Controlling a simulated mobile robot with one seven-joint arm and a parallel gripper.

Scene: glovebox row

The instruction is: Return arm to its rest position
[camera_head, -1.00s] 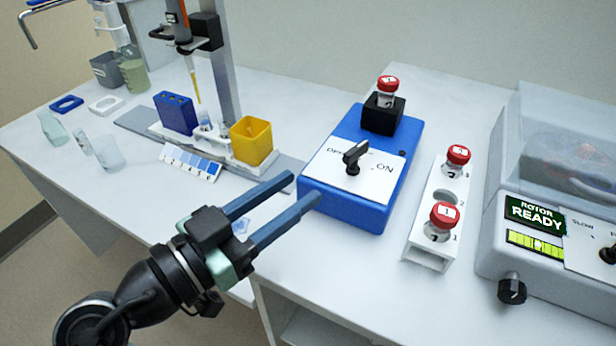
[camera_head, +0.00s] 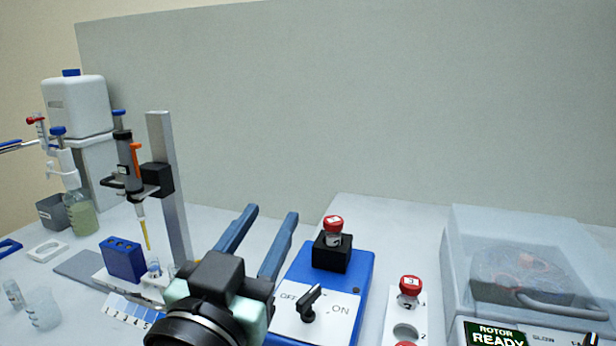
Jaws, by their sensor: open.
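My gripper (camera_head: 270,213) is open and empty, with its two blue fingers apart and pointing up and away. It is raised in front of the bench, left of the blue switch box (camera_head: 357,275). The black knob (camera_head: 311,303) on that box sits between the OFF and ON labels. A red-capped vial (camera_head: 333,232) stands in the black holder (camera_head: 331,254) on top of the box. My gripper body hides part of the bench and the area where the yellow cup stood in the earlier view.
A pipette stand (camera_head: 168,190) with a blue rack (camera_head: 122,260) is at left. A white vial rack (camera_head: 393,309) holds red-capped vials at right. A clear-lidded centrifuge (camera_head: 520,265) reads ROTOR READY. Glass beakers (camera_head: 42,309) stand at lower left. A grey wall (camera_head: 370,110) rises behind.

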